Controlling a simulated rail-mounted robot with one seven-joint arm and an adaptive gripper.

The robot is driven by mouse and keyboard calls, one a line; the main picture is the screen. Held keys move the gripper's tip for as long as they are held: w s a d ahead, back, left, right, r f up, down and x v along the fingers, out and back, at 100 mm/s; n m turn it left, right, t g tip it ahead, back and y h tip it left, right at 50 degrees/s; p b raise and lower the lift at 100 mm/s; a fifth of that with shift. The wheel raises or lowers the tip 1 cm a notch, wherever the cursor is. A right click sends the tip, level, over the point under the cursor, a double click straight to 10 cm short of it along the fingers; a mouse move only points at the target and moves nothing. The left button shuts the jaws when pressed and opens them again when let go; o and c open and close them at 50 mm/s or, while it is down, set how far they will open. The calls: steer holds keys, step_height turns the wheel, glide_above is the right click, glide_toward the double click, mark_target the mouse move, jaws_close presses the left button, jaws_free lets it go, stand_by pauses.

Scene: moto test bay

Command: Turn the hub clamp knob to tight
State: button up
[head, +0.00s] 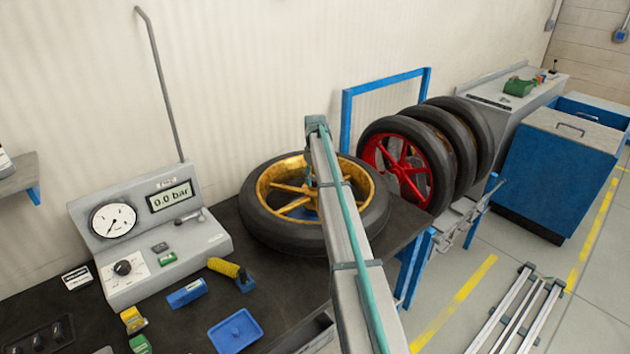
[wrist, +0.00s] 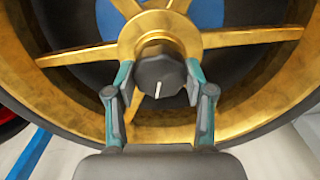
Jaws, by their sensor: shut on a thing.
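The hub clamp knob (wrist: 160,82) is dark grey and faceted, with a white pointer line. My gripper (wrist: 161,84) is shut on the knob, with one teal finger on each side. In the head view the same wheel (head: 258,222) lies on the dark bench. My arm crosses in front of it there and hides the knob and most of the hub. Tight markings around the knob cannot be made out.
A gauge console (head: 150,265) reading 0.0 bar stands left of the wheel. A yellow coiled hose (head: 223,267), a blue tray (head: 236,332) and small blocks lie on the bench (head: 190,330). Several wheels stand in a blue rack (head: 346,110) to the right, with a blue cabinet (head: 555,165) beyond.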

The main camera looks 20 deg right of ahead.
steer(key=m+b, duration=0.2)
steer(key=m, duration=0.3)
steer(key=shift+m, duration=0.3)
steer(key=m+b, duration=0.1)
steer(key=m, duration=0.4)
steer(key=m+b, duration=0.1)
steer(key=m, duration=0.4)
steer(key=shift+m, duration=0.4)
steer(key=shift+m+b, duration=0.35)
steer(key=shift+m, duration=1.85)
steer(key=shift+d, duration=0.1)
steer(key=o, duration=1.2)
steer(key=shift+c, duration=0.2)
